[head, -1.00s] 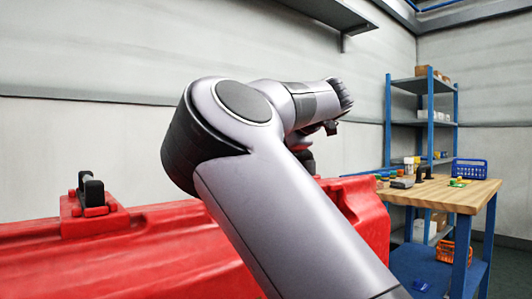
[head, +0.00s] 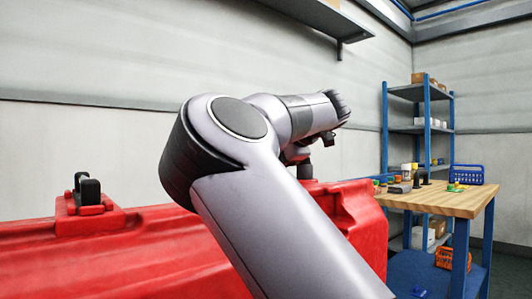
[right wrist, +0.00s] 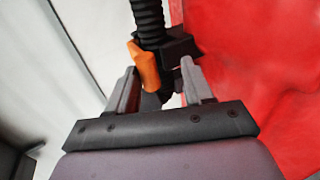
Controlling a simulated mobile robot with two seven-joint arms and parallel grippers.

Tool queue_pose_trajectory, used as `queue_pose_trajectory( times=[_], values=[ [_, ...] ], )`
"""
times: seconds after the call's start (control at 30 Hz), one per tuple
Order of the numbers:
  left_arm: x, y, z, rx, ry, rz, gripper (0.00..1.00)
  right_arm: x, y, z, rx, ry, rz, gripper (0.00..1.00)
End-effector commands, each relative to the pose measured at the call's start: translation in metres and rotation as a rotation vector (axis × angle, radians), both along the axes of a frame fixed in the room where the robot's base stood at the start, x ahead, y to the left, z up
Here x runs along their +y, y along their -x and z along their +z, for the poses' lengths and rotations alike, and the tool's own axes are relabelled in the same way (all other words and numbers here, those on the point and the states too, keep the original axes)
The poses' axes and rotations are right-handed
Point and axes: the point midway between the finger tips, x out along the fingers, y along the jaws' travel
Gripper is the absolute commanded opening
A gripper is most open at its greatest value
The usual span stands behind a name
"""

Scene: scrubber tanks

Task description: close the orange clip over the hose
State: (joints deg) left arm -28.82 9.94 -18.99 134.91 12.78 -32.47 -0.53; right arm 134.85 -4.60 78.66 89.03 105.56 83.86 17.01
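In the right wrist view, the orange clip (right wrist: 147,66) stands out beside a black ribbed hose (right wrist: 148,18) and a black bracket (right wrist: 180,48). It looks swung out from the hose rather than wrapped around it. My right gripper (right wrist: 161,82) is open, its two grey fingers spread on either side of the clip's lower end and the black part below it. Whether either finger touches the clip I cannot tell. In the head view, my arm hides the clip and hose. My left gripper is in neither view.
The red tank (head: 120,250) runs across the head view below my arm and carries a black fitting (head: 87,188) at the left. A wooden-topped bench (head: 450,202) and blue shelving (head: 427,130) stand at the right. A wall shelf (head: 318,15) hangs above.

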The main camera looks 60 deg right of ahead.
Motion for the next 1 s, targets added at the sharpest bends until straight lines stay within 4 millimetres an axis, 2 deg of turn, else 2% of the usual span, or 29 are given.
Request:
queue_pose_trajectory(
  times=[0.47,0.8,1.0],
  values=[
    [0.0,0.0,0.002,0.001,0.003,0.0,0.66,0.001,0.005,0.007,-0.007,0.007,-0.003,0.48],
    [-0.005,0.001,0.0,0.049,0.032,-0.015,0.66,0.015,0.049,0.03,-0.007,0.006,-0.003,0.48],
    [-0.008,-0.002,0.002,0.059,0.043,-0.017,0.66,0.019,0.062,0.035,-0.004,0.004,-0.002,0.48]
  ],
)
